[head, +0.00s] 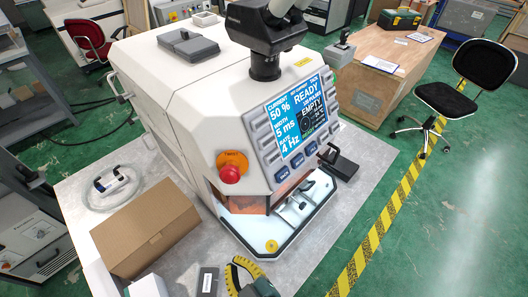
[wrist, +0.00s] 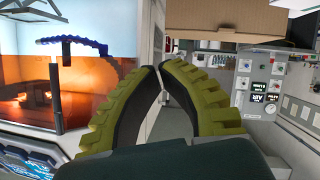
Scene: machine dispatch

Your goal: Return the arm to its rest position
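My gripper (head: 238,268) shows at the bottom edge of the head view, in front of the machine and over the grey table. In the wrist view its two yellow-and-black ribbed fingers (wrist: 161,70) come together at the tips, with nothing seen held between them. The white machine (head: 190,90) stands behind it, with a screen (head: 300,115) reading READY and EMPTY, 50 %, 5 ms and 4 Hz. The machine's orange window and lit chamber (wrist: 50,90) lie left of the fingers in the wrist view. Most of my arm is out of view.
A cardboard box (head: 146,228) and a white box (head: 149,286) stand left of my gripper. A dark flat item (head: 208,281) lies close beside it. A red stop button (head: 230,174) sits on the machine's front corner.

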